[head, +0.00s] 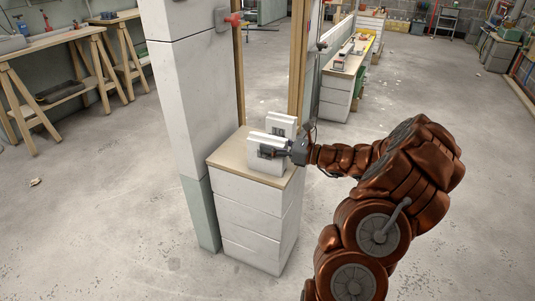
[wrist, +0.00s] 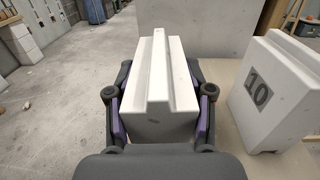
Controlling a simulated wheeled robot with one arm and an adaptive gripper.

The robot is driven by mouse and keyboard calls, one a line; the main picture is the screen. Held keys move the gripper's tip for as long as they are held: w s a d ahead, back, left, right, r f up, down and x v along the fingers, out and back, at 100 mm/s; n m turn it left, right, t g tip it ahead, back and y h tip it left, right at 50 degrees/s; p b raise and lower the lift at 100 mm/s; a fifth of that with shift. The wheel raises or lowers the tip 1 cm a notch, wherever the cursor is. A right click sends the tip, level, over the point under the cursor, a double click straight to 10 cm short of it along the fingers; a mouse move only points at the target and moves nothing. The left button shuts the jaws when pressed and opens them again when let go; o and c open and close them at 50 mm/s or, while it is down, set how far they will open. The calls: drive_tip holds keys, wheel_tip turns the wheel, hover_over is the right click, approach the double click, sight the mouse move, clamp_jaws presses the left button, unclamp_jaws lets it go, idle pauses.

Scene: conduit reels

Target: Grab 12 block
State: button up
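Two white stepped blocks are on the wooden top of the white cabinet. The nearer block (head: 257,144) has a dark label too small to read. My gripper (head: 287,152) is at its right side in the head view. In the wrist view, my gripper (wrist: 160,115) has its purple pads against both sides of this white block (wrist: 158,75); no number shows on the faces in view. The other block (wrist: 258,85), marked 10, stands to the right, apart from the gripper. It is the rear block (head: 279,119) in the head view. I see no readable 12.
The white cabinet (head: 240,220) stands against a tall pale pillar (head: 185,100), with wooden posts (head: 297,60) behind. A workbench (head: 50,40) is at the left and another counter (head: 345,65) at the back. The floor around is open.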

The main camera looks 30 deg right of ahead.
clamp_jaws()
drive_tip(key=shift+r, duration=0.15)
idle(0.4)
